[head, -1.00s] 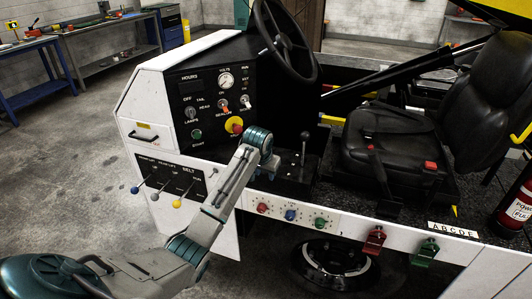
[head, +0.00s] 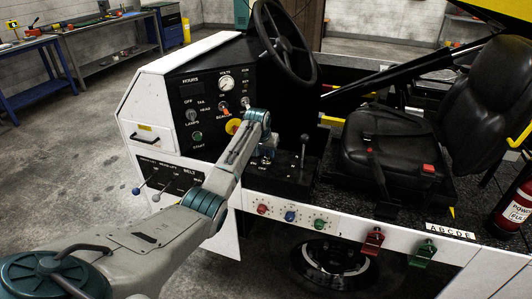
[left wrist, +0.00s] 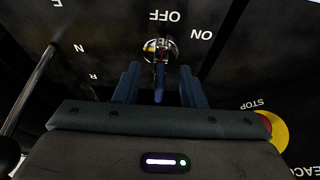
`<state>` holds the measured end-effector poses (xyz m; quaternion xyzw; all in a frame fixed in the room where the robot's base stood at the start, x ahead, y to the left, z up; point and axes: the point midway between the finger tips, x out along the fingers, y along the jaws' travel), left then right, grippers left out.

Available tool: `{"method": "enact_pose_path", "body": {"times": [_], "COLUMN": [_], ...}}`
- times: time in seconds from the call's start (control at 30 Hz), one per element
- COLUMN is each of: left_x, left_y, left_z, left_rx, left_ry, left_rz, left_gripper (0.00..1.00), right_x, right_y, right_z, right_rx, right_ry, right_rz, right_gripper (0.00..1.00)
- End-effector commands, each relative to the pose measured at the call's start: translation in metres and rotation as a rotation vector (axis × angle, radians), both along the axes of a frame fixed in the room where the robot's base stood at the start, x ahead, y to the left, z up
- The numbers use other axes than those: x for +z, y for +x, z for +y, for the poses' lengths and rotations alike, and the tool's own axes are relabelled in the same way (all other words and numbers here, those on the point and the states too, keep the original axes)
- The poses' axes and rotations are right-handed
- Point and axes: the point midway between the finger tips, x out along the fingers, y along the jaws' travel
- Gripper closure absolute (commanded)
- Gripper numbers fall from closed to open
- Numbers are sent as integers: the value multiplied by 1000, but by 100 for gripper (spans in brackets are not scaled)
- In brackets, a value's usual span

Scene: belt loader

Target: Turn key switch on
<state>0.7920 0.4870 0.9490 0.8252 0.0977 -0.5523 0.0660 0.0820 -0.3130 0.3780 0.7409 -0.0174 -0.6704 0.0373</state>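The key switch (left wrist: 160,46) is a round metal lock on a black panel, with OFF and ON labels that appear upside down in the left wrist view. A key with a blue part (left wrist: 158,82) hangs from it towards my gripper. My left gripper (left wrist: 159,72) is open, with one dark blue finger on each side of the key and gaps visible between. In the head view my left gripper (head: 266,150) is at the lower panel beside the lever, and my wrist largely hides the switch. My right gripper is in neither view.
A steering wheel (head: 285,45) stands above the panel. A black lever (head: 304,150) rises just right of my gripper. The red-and-yellow stop button (left wrist: 272,130) is near my gripper in the wrist view. A seat (head: 390,150) lies further right.

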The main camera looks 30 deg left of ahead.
Motion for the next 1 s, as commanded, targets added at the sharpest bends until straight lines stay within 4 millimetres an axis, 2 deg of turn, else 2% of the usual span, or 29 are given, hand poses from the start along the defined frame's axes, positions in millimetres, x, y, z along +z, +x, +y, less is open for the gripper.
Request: {"method": "enact_pose_path", "body": {"times": [0.23,0.57,0.7,0.77,1.0], "left_x": [-16,-18,-18,-18,-18], "left_y": [7,7,7,7,7], "left_z": [2,2,2,2,2], "left_rx": [-1,-1,-1,-1,-5], "left_ry": [2,2,2,2,1], "left_rz": [-1,-2,-1,-1,-1], "left_gripper": [63,63,91,100,100], "right_x": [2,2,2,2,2], "right_y": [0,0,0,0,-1], "right_z": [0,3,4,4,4], "right_rx": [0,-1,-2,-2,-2], "right_ry": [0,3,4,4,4], "right_rz": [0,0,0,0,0], "right_gripper": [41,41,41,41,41]}}
